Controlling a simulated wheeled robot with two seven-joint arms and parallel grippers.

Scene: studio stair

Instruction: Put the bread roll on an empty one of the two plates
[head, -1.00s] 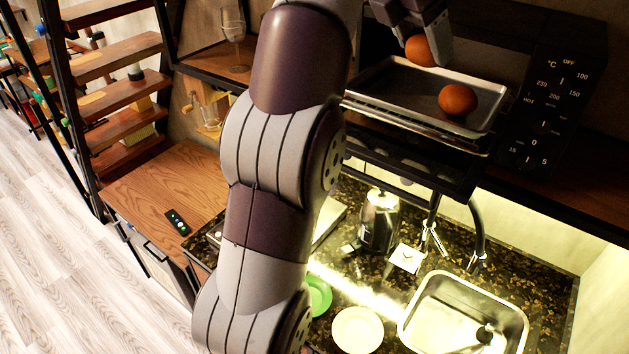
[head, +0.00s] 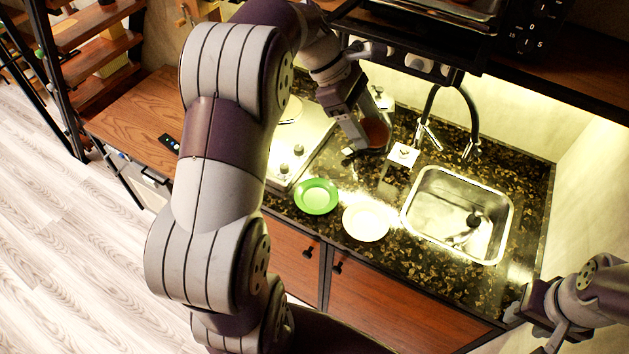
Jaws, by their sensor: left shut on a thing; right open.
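My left gripper (head: 368,136) is shut on the brown, rounded bread roll (head: 376,130) and holds it above the dark counter, behind the plates. The fingers hide part of the roll. The green plate (head: 316,197) lies on the counter and looks empty. The white plate (head: 366,222) lies to its right, beside the sink, and also looks empty. Both plates are below the roll in the picture, apart from my gripper. My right gripper (head: 541,325) is open and empty at the lower right, near the counter's front edge.
The sink (head: 457,252) with its tap (head: 433,125) is right of the plates. The oven (head: 470,25) overhangs the back. A hob (head: 290,150) lies left.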

